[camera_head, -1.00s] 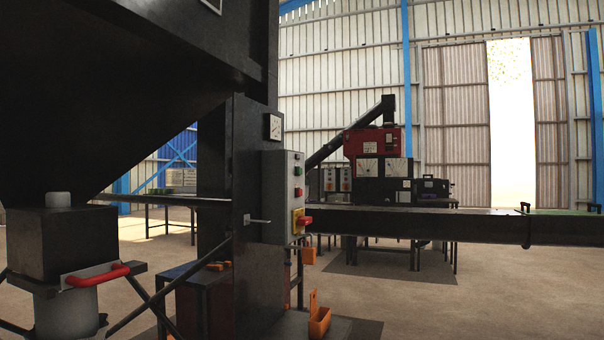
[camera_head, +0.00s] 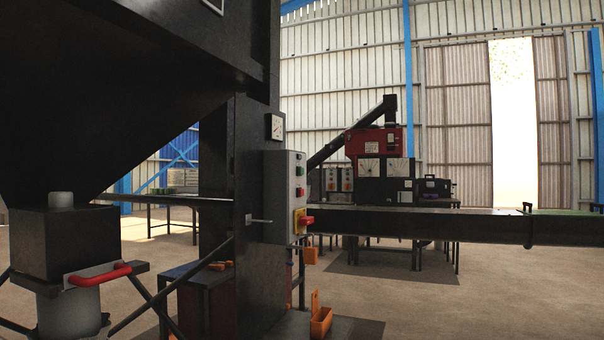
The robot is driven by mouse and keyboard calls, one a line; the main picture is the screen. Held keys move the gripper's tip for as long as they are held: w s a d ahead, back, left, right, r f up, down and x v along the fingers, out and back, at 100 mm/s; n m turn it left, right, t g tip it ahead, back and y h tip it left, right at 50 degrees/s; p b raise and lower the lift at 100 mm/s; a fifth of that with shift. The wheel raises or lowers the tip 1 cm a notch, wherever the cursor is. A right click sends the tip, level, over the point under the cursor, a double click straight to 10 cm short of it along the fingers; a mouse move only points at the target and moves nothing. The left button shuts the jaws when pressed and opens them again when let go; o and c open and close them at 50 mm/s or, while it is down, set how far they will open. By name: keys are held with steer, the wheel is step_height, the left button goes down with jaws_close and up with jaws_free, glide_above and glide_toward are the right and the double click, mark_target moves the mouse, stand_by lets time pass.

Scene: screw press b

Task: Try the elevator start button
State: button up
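A grey control box (camera_head: 285,197) is fixed to the side of a tall black column in the middle of the view. I cannot read any label, so I cannot tell which one is the elevator start. My gripper is not in view.
A black hopper (camera_head: 110,90) fills the upper left, above a grey cylinder with a red handle (camera_head: 100,274). A long black conveyor trough (camera_head: 440,224) runs right from the column. A red and black machine (camera_head: 378,160) stands behind. Open floor (camera_head: 480,295) lies at the lower right.

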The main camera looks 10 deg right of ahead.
jaws_close()
stand_by(1.4)
